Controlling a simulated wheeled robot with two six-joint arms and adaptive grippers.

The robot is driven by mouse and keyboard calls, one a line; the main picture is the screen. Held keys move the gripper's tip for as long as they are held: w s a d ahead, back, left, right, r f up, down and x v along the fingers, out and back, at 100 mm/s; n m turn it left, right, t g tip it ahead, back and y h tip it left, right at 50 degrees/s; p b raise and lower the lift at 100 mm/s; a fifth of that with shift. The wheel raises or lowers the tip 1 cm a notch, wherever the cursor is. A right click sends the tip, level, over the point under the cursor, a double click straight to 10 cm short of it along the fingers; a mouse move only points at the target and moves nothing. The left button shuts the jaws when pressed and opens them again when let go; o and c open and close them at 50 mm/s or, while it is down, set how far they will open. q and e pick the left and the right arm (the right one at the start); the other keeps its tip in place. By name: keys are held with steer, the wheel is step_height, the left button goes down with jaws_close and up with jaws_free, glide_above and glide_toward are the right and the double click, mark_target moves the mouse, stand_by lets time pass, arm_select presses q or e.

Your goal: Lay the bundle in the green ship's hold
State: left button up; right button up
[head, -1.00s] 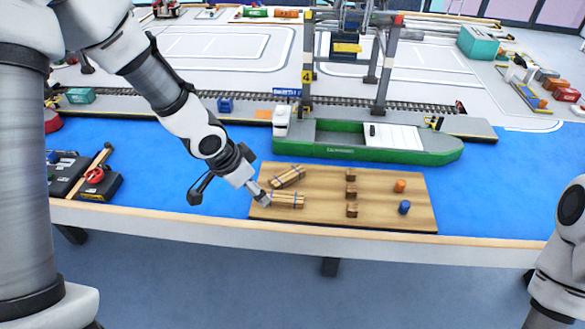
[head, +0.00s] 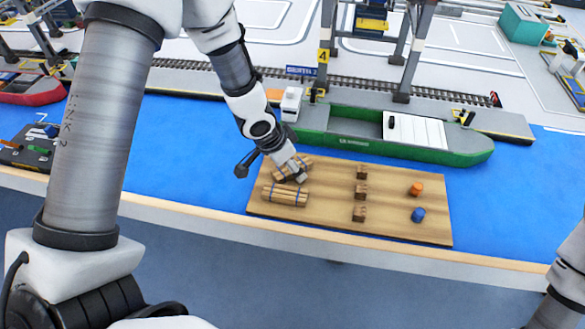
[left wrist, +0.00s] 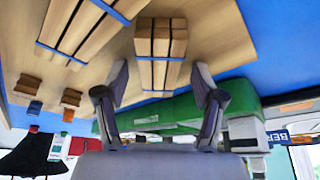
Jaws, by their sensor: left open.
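Two bundles of wooden planks tied with blue bands lie on a wooden board (head: 330,213). The far bundle (head: 280,173) lies tilted; the near bundle (head: 285,195) lies almost straight. My left gripper (head: 300,175) is over the right end of the far bundle, hiding part of it. In the left wrist view the open fingers (left wrist: 160,78) straddle a bundle (left wrist: 160,40), with another bundle (left wrist: 90,28) beside it. The green ship (head: 440,154) floats behind the board. Its hold (head: 350,126) is open left of a white hatch cover (head: 413,130). My right gripper is out of view.
Several small wooden blocks (head: 360,192), an orange drum (head: 414,189) and a blue drum (head: 418,215) stand on the board's right side. Gantry crane legs (head: 408,65) rise behind the ship. A white deckhouse (head: 291,101) stands at the ship's left end.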

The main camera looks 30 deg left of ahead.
arm_select(q)
steer(key=shift+s+r, duration=0.15)
steer(key=shift+f, duration=0.3)
stand_by(0.4)
jaws_close()
steer(key=shift+r, duration=0.1)
